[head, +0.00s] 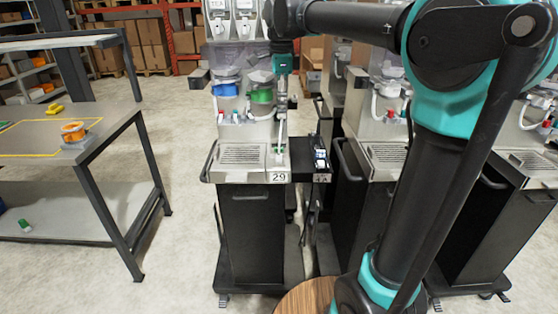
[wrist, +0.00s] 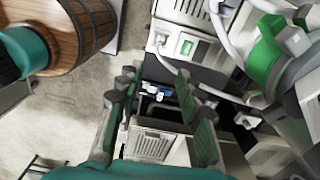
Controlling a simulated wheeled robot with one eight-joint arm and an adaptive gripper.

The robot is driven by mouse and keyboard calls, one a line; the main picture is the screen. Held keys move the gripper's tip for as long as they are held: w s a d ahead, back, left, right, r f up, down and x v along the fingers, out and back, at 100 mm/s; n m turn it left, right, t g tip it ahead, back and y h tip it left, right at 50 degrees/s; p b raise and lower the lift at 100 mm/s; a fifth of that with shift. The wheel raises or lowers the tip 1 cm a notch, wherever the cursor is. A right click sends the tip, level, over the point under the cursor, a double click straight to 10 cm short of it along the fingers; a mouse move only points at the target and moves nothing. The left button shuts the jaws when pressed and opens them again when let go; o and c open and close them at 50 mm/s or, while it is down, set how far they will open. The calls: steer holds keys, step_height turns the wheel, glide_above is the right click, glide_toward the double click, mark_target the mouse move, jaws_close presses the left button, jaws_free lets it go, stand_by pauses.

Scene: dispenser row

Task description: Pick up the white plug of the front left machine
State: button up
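The front left machine (head: 243,135) is a grey dispenser on a black cart, labelled 29, with a blue and a green lidded container. A small white and blue item (head: 320,158) sits in the black side tray at its right. The item also shows in the wrist view (wrist: 158,94), between and beyond my fingers. It may be the white plug, but it is too small to tell. My gripper (wrist: 155,88) is open with nothing between its fingers. In the head view it points down in front of the machine's right side, and its fingertips are hard to make out.
More dispensers on black carts (head: 390,150) stand close at the right, partly behind my arm. A workbench (head: 100,125) with an orange-rimmed container (head: 73,131) stands at the left. Bare floor lies between bench and machine. Cables (wrist: 225,45) loop at the wrist view's upper right.

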mark_target(279, 160)
steer(key=shift+m, duration=0.3)
steer(key=f, duration=1.6)
steer(key=shift+w+a+f, duration=0.1)
steer(key=shift+a+f, duration=0.1)
steer(key=shift+a, duration=0.15)
steer(key=shift+c, duration=0.3)
jaws_close()
